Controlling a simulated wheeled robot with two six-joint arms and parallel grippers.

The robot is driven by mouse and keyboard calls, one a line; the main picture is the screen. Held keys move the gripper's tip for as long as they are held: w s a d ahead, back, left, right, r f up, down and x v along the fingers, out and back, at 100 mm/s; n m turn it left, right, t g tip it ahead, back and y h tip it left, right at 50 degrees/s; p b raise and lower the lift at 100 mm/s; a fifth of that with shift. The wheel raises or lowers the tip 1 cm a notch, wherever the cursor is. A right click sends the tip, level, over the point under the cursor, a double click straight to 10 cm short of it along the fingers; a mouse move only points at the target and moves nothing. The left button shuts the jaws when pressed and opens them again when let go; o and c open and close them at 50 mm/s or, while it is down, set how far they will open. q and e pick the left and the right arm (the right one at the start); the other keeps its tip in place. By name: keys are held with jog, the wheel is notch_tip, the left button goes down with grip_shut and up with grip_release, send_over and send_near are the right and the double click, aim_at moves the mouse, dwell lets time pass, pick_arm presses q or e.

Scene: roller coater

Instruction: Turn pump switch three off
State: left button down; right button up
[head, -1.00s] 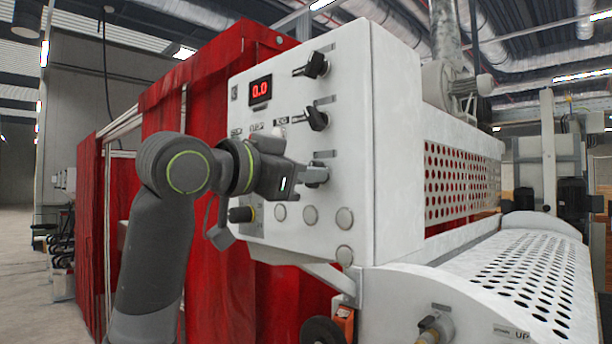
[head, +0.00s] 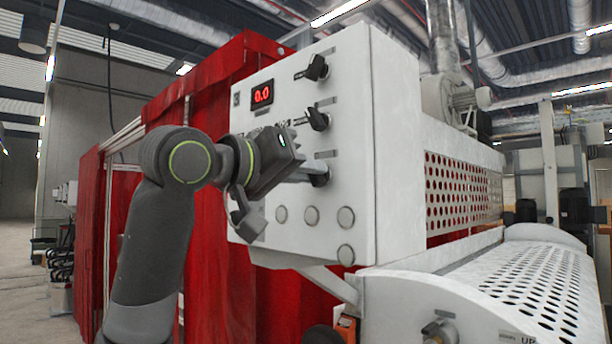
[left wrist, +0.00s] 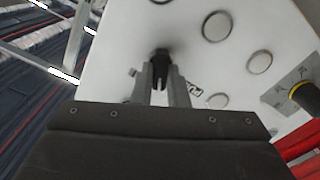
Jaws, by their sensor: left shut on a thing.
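The white control panel (head: 345,220) carries three black rotary switches in a column on its right side. The top switch (head: 316,67) and the middle switch (head: 317,118) are free. My left gripper (head: 313,173) is at the lowest switch (head: 320,177), which I take as pump switch three; the fingers largely hide it. In the left wrist view the two fingers (left wrist: 160,85) are shut on the black knob (left wrist: 161,57) against the white panel. The knob's exact pointing direction is hard to tell. My right gripper is not in view.
Several round grey buttons (head: 312,215) sit below the switches. A yellow-and-black knob (left wrist: 303,95) shows in the left wrist view. Red curtains (head: 215,190) hang behind my left arm.

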pick_arm(q)
jog(key=shift+n, duration=0.4)
jog(key=c, duration=1.4)
grip_release()
jog(key=shift+c, duration=0.2)
jog(key=b+v, duration=0.7)
jog(key=v, duration=1)
jog(key=shift+s+a, duration=0.2)
jog(key=shift+a, duration=0.05)
jog(key=shift+r, duration=0.1)
